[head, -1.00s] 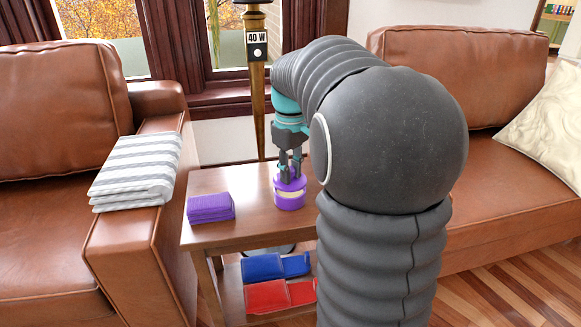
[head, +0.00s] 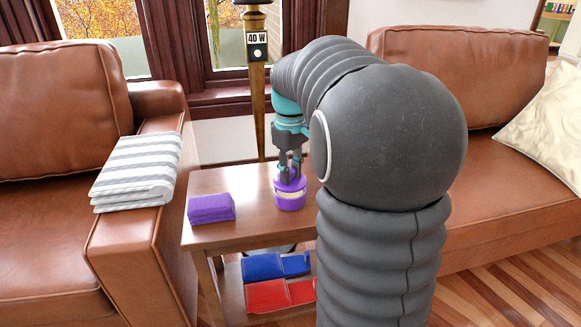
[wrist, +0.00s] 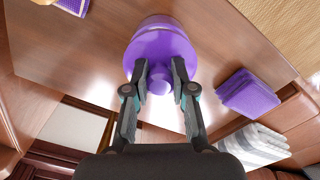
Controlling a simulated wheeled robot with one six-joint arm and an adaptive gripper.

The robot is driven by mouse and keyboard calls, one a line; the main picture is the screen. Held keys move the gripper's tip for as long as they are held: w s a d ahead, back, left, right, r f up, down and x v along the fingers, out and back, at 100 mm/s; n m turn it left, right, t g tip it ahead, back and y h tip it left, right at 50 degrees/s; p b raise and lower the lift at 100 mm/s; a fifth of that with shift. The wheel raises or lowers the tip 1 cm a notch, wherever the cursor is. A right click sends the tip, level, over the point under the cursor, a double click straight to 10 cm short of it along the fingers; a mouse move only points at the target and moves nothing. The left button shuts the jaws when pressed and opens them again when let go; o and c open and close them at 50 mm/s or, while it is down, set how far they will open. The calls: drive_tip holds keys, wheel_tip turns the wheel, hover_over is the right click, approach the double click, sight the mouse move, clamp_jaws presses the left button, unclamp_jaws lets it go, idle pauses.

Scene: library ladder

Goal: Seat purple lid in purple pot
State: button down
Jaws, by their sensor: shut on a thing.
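The purple lid (head: 290,183) is at the purple pot (head: 290,204) on the small wooden table, with a cream band showing between the two purple parts. My gripper (head: 290,173) points down from above and is shut on the lid's knob. In the wrist view, the round lid (wrist: 150,52) faces the camera, and the fingers of my gripper (wrist: 160,80) close on its knob from both sides. The lid hides most of the pot there. I cannot tell whether the lid is fully down in the pot or just above it.
A folded purple cloth (head: 211,208) lies on the wooden table (head: 245,233), left of the pot. Blue (head: 263,267) and red (head: 268,295) things lie on the lower shelf. A brass lamp post (head: 259,110) stands behind. Leather sofas flank the table; a striped cloth (head: 140,165) lies on the left armrest.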

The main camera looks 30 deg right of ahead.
drive_tip(key=shift+f+b, duration=0.55)
drive_tip(key=shift+f, duration=0.45)
idle(0.3)
drive_tip(key=c, duration=0.9)
unclamp_jaws()
wheel_tip(320, 180, up, 12)
drive_tip(key=shift+r, duration=0.1)
